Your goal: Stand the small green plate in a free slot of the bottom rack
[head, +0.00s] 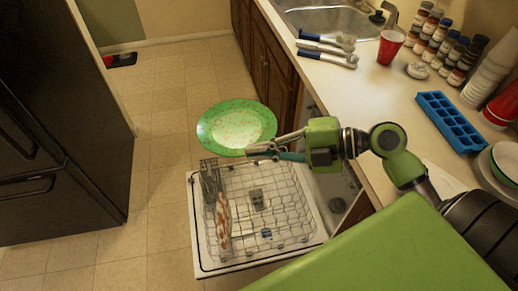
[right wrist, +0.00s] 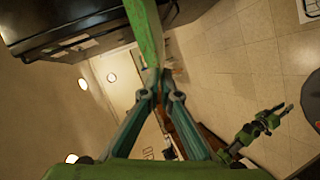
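The green speckled plate (head: 237,124) hangs in the air just beyond the far edge of the bottom rack (head: 285,215) in the head view, its broad face turned up toward the camera. My right gripper (head: 262,150) is shut on the plate's near right rim. In the right wrist view the plate (right wrist: 146,35) shows nearly edge-on between the fingertips (right wrist: 154,80). The rack is pulled out over the open dishwasher door. A patterned plate (head: 223,222) stands in its left part. My left gripper (right wrist: 262,125) shows small in the right wrist view; its opening is unclear.
A grey cutlery basket (head: 210,182) sits at the rack's far left. A small blue item (head: 267,234) lies in its near part. The counter (head: 375,85) at right holds a red cup (head: 390,46), jars and a blue tray (head: 453,121). A black fridge (head: 60,110) stands left.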

